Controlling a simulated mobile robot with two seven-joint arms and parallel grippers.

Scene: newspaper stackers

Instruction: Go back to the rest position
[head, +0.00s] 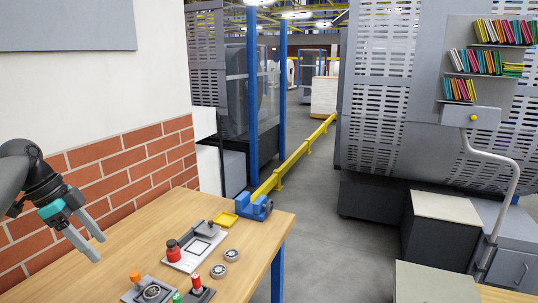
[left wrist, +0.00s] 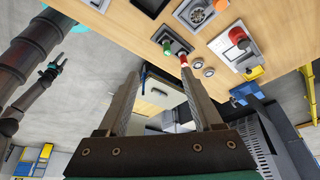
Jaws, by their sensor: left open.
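My left gripper (head: 98,248) is at the left of the head view, above the left part of the wooden table (head: 150,235) and in front of the brick wall. It has teal and grey parts, and its two grey fingers are apart with nothing between them. The left wrist view also shows the open fingers of the left gripper (left wrist: 161,80), with the table edge and floor beyond. At the left of that view is another dark arm with teal parts, apparently my right one; its small gripper (left wrist: 57,66) is too small to read. The head view does not show it.
On the table are a red-knobbed fixture (head: 174,250), two metal rings (head: 231,255), red and green button pieces (head: 197,284), an orange-knobbed block (head: 136,276), a yellow tray (head: 224,219) and a blue vise (head: 255,207). A brick wall (head: 120,165) stands behind. Open floor (head: 330,240) lies right.

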